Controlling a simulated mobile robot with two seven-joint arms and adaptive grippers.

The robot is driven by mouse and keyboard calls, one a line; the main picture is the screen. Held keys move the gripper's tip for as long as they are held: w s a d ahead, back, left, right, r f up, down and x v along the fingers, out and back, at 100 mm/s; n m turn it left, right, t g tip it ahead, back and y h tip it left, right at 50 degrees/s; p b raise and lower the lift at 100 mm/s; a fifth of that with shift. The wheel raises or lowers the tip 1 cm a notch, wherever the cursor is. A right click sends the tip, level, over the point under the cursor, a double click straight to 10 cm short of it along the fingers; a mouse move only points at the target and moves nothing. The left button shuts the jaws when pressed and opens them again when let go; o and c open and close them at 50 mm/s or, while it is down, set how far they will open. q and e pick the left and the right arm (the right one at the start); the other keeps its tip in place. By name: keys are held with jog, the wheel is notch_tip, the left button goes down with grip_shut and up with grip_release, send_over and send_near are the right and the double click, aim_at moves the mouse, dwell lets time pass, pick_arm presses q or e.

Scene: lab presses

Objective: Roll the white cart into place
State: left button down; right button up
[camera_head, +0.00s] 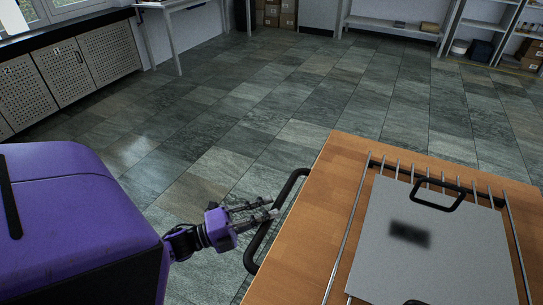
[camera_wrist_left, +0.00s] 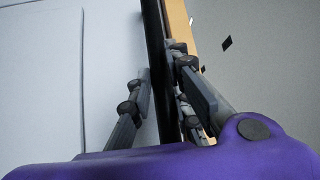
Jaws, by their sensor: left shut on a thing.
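The cart shows in the head view as a wooden top (camera_head: 318,205) at the lower right, with a black bar handle (camera_head: 259,239) along its left edge. In the left wrist view a white panel (camera_wrist_left: 50,80), which looks like the cart's side, lies left of the handle (camera_wrist_left: 158,50). My left gripper (camera_head: 269,208) is at the middle of the handle. Its fingers, also in the left wrist view (camera_wrist_left: 165,90), lie on both sides of the bar and are shut on it. The cart's wheels and lower body are hidden in the head view. My right gripper is not in view.
A grey plate (camera_head: 430,260) with a black handle lies over a metal rack (camera_head: 345,235) on the cart top. Tiled floor (camera_head: 270,100) is clear beyond the cart. Perforated cabinets (camera_head: 60,75) stand at the left, a table (camera_head: 170,8) behind them, shelves (camera_head: 395,28) at the back right.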

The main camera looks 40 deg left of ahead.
pick_arm(q)
jog(key=shift+w+a+r, duration=0.25)
jog(key=shift+r, duration=0.3)
jog(key=c, duration=1.6)
grip_release()
jog(key=shift+s+f, duration=0.1)
jog(key=shift+f, duration=0.1)
jog(key=v, duration=1.2)
jog(key=shift+d, duration=0.1)
